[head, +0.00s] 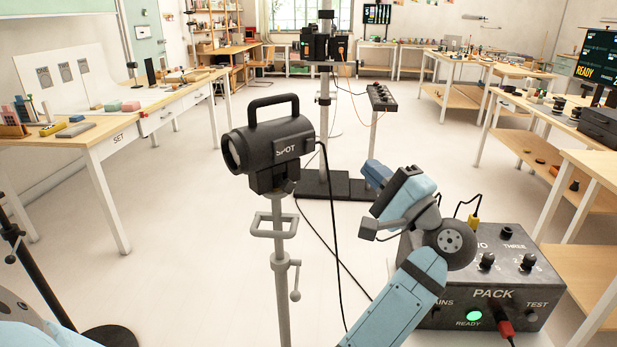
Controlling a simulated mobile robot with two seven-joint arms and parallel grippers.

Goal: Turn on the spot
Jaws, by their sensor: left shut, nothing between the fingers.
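A black lamp (268,146) marked SPOT, with a top handle, sits on a grey stand (280,255). Its lens faces left and shows no visible glow. A black cable hangs from its back to the floor. A dark box (492,262) marked PACK stands at the lower right, with knobs, a green READY light (474,317), a red plug (505,330) and a yellow plug (473,219). My left gripper (369,229) is shut and empty, right of the lamp stand and in front of the pack's upper left part, which my arm partly hides. My right gripper is not in view.
A long table (103,150) with small items runs along the left. Tables and shelves (575,165) with monitors line the right. A stand with a heavy black base (335,186) is behind the lamp. A round black base (108,337) is at lower left.

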